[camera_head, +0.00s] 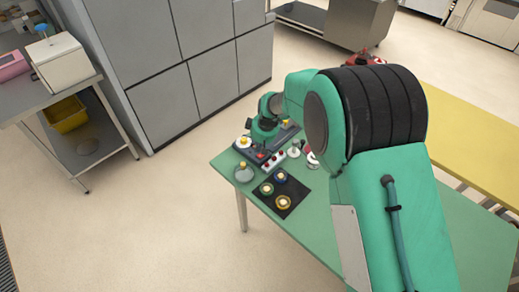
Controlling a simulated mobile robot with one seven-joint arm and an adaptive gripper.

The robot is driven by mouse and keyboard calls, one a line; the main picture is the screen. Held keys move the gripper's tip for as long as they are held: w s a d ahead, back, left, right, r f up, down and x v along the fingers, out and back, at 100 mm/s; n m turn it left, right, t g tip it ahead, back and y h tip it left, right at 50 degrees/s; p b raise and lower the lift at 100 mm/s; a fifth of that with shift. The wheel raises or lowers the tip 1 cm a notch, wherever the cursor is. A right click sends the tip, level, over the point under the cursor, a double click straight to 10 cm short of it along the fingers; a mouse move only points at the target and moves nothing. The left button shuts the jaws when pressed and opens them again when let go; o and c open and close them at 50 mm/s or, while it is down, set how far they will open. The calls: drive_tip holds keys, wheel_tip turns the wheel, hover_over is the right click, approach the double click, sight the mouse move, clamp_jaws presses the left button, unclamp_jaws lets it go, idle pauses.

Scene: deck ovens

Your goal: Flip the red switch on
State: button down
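A small grey box (271,163) lies near the far left corner of the green table (340,235). Several small red parts show on and beside it, one of them a red spot (261,156) near its left end. At this size I cannot tell which is the red switch or how it is set. My arm reaches over the table from the right. My gripper (262,141) points down just above the box's left end, close to the red spot. Its fingers are dark and tiny here, so contact and opening cannot be made out.
A black mat (291,183) with several round pieces lies in front of the box. A grey, yellow-topped piece (243,173) stands left, a white, yellow-topped one (243,142) behind. A pale piece (294,150) stands right. Grey cabinets (160,106) rise beyond the table.

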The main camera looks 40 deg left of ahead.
drive_tip(key=p+v, duration=0.1)
drive_tip(key=v, duration=0.8)
drive_tip(key=shift+s+r, duration=0.2)
drive_tip(key=shift+s, duration=0.1)
drive_tip(key=shift+d, duration=0.1)
drive_tip(key=shift+w+r+t, duration=0.3)
drive_tip(key=shift+w+t, duration=0.1)
drive_tip(key=shift+w, duration=0.15)
drive_tip(key=shift+a+f, duration=0.15)
drive_tip(key=shift+a, duration=0.05)
drive_tip(key=b, duration=0.2)
approach(260, 155)
drive_tip(key=a+f, duration=0.1)
drive_tip(key=w+a+f, duration=0.1)
drive_tip(key=f, duration=0.2)
drive_tip(key=shift+w+a+f, duration=0.2)
drive_tip(key=shift+a+f, duration=0.1)
drive_tip(key=shift+a, duration=0.1)
drive_tip(key=shift+w+f, duration=0.25)
drive_tip(key=shift+f, duration=0.35)
drive_tip(key=shift+w+f, duration=0.1)
